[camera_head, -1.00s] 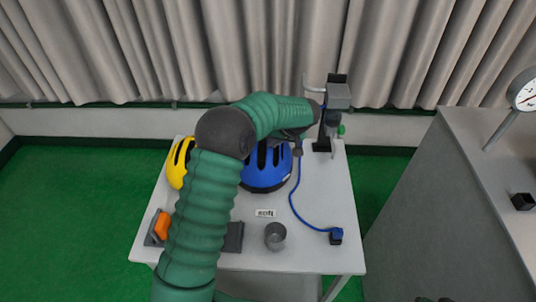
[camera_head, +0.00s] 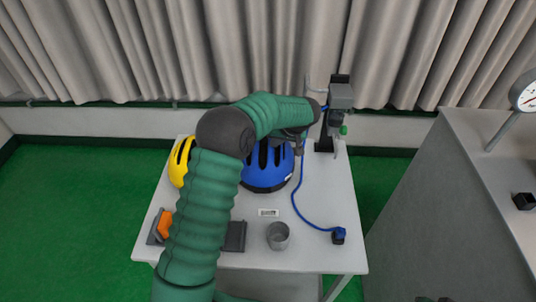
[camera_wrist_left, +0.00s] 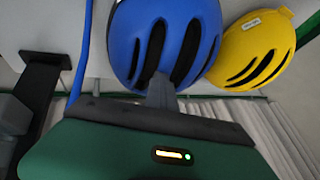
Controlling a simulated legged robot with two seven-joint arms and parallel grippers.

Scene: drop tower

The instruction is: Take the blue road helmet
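The blue road helmet (camera_head: 264,178) sits on the white table, with dark vents on top and a dark lower rim. My left arm covers part of its left and upper side. My left gripper (camera_head: 299,146) is small and partly hidden at the helmet's upper right edge. In the left wrist view, the blue helmet (camera_wrist_left: 133,40) fills the upper middle, and a grey finger of my left gripper (camera_wrist_left: 161,92) overlaps its near edge. I cannot tell whether it touches, or how far the fingers are apart. My right gripper is not in view.
A yellow helmet (camera_head: 177,166) stands left of the blue one. A dark stand (camera_head: 325,130) and a blue cable (camera_head: 297,205) lie to its right. A grey cup (camera_head: 278,236), a small label (camera_head: 268,212) and an orange item (camera_head: 164,223) are nearer on the table (camera_head: 325,250).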

